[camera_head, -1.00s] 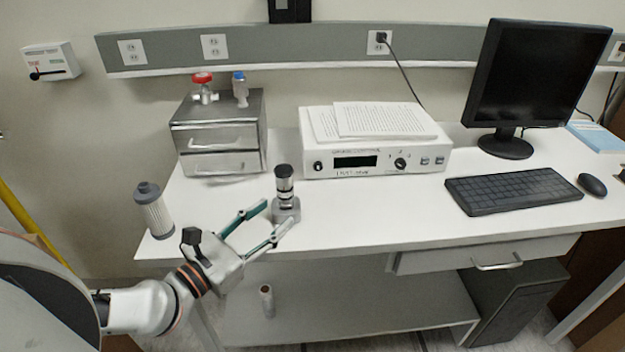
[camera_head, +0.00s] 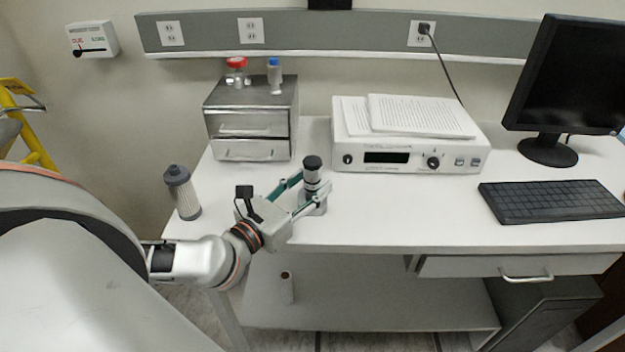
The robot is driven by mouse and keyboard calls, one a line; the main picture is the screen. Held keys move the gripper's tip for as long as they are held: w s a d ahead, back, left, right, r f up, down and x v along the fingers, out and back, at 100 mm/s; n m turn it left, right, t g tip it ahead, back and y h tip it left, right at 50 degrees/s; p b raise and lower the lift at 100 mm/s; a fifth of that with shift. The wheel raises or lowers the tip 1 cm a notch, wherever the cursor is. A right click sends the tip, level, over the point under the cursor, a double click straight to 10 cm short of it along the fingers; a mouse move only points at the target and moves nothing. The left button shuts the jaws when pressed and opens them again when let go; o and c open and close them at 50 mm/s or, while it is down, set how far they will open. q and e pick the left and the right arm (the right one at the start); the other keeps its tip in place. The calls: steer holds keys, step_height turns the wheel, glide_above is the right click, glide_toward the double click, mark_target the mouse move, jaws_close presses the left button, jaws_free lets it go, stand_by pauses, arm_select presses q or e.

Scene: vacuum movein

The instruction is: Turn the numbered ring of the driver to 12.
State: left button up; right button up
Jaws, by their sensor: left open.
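The driver (camera_head: 312,167) stands upright on the bench in a small grey holder (camera_head: 318,206), left of the white instrument. It has a black cap and a silver and black banded body; the numbers on its ring are too small to read. My left gripper (camera_head: 308,192) reaches in from the left with its fingers open. The fingertips lie at the driver's lower body, one finger behind and one in front. I cannot tell whether they touch it. My right gripper does not show.
A grey filter cartridge (camera_head: 182,193) stands at the bench's left end. A white instrument (camera_head: 408,156) with papers, a keyboard (camera_head: 552,201) and a monitor (camera_head: 575,85) stand right. The bench front (camera_head: 400,215) is clear.

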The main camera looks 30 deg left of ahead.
arm_select(q)
steer(key=shift+w, duration=0.55)
steer(key=c, duration=1.1)
steer(key=shift+f+m+g+h+b, duration=0.1)
steer(key=shift+m+g+h+b, duration=0.2)
steer(key=shift+m+h+b, duration=0.95)
steer(key=shift+h, duration=0.85)
steer(key=o, duration=1.1)
